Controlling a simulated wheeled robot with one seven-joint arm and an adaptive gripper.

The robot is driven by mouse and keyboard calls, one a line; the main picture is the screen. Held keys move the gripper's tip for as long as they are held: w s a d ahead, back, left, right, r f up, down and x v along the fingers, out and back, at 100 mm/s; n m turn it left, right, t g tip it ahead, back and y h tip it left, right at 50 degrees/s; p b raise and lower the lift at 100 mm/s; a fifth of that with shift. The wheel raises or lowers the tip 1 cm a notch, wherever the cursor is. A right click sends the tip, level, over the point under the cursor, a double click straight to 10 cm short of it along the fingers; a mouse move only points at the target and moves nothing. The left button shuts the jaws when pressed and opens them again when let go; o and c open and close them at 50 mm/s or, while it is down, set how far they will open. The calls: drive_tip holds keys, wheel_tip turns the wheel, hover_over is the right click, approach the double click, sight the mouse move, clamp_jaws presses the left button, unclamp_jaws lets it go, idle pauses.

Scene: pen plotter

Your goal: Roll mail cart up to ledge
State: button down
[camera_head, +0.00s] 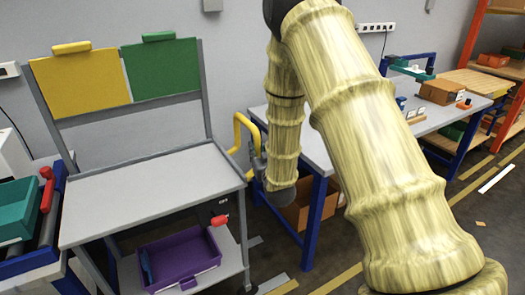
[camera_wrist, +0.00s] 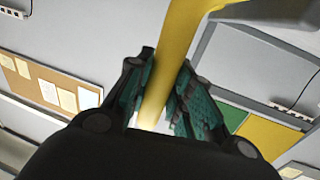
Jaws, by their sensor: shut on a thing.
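The mail cart (camera_head: 150,187) is a grey wheeled cart with a flat top, a lower shelf, and an upright frame at its back. A yellow handle (camera_head: 238,128) stands at its right end. My gripper (camera_head: 257,155) is at that handle, to the right of the cart top. In the wrist view my gripper (camera_wrist: 162,95) has its teal finger pads on both sides of the yellow handle (camera_wrist: 175,55), shut on it. I cannot tell which surface is the ledge.
A blue-framed stand (camera_head: 48,215) with a teal bin (camera_head: 20,212) is close at the cart's left. A purple bin (camera_head: 178,262) sits on the lower shelf. A blue-legged workbench (camera_head: 312,150) stands to the right, with a cardboard box (camera_head: 297,212) below it.

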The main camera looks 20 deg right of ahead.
drive_tip(key=shift+a+f, duration=0.1)
drive_tip(key=shift+a, duration=0.1)
drive_tip(key=c, duration=1.3)
unclamp_jaws()
drive_tip(key=shift+a, duration=0.2)
drive_tip(key=shift+o, duration=0.2)
drive_tip(key=shift+d, duration=0.1)
drive_tip(key=shift+d, duration=0.1)
drive_tip(key=shift+s, duration=0.15)
drive_tip(key=s+a, duration=0.1)
drive_tip(key=s, duration=1)
drive_tip(key=shift+s+a, duration=0.3)
drive_tip(key=shift+s, duration=0.05)
